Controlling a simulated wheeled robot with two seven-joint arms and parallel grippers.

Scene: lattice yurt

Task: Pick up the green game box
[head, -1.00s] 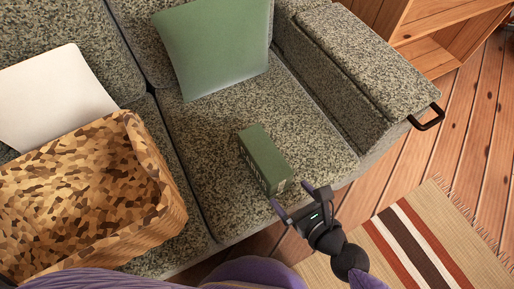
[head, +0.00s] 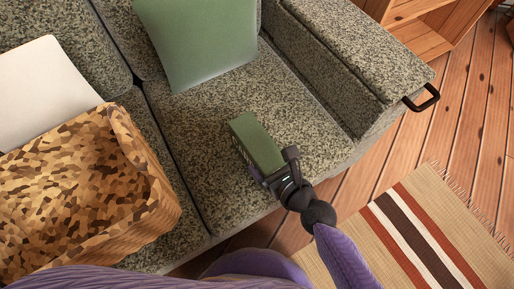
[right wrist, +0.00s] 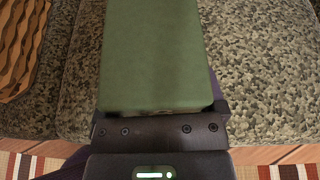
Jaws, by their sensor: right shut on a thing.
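The green game box (head: 255,143) is on the speckled sofa seat, near its front edge. My right gripper (head: 274,168) is at the near end of the box, with a finger on each side, shut on it. In the right wrist view the box (right wrist: 153,55) fills the space ahead of the gripper (right wrist: 158,112). Whether the box is lifted off the seat, I cannot tell. My left gripper is not in view.
A woven basket (head: 150,205) stands on the sofa at the left. A green cushion (head: 200,40) and a white cushion (head: 45,90) lean at the back. The sofa armrest (head: 355,55) is to the right. A striped rug (head: 420,225) lies on the wooden floor.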

